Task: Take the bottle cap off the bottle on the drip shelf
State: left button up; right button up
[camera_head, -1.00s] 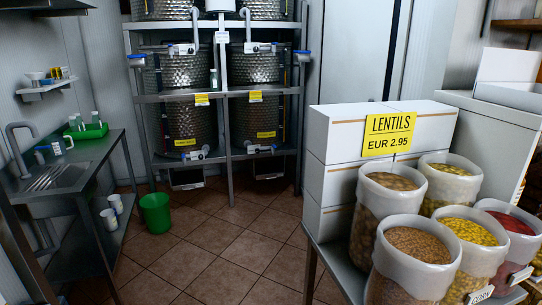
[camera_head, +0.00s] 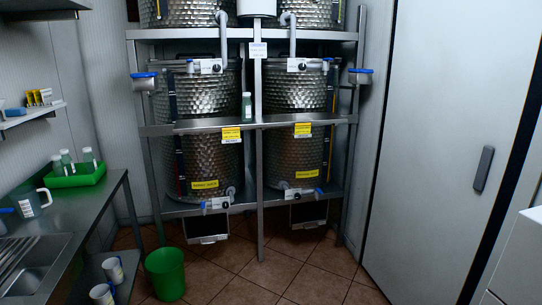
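A small greenish bottle (camera_head: 246,108) stands upright on the grey middle shelf (camera_head: 190,128) of the metal tank rack, just left of the centre post. A pale top that looks like its cap (camera_head: 246,95) is on it, though it is small in the picture. Neither of my grippers shows in the head view. I cannot tell whether anything is in them.
Steel tanks (camera_head: 210,150) with taps fill the rack. A green bucket (camera_head: 166,274) stands on the tiled floor. At left, a steel sink counter (camera_head: 75,215) carries a green tray (camera_head: 72,177) with several bottles and a jug (camera_head: 30,200). Floor before the rack is clear.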

aim_at(246, 104)
jog(key=i+j, duration=0.8)
jog(key=i+j+z, duration=0.15)
jog(key=i, duration=0.25)
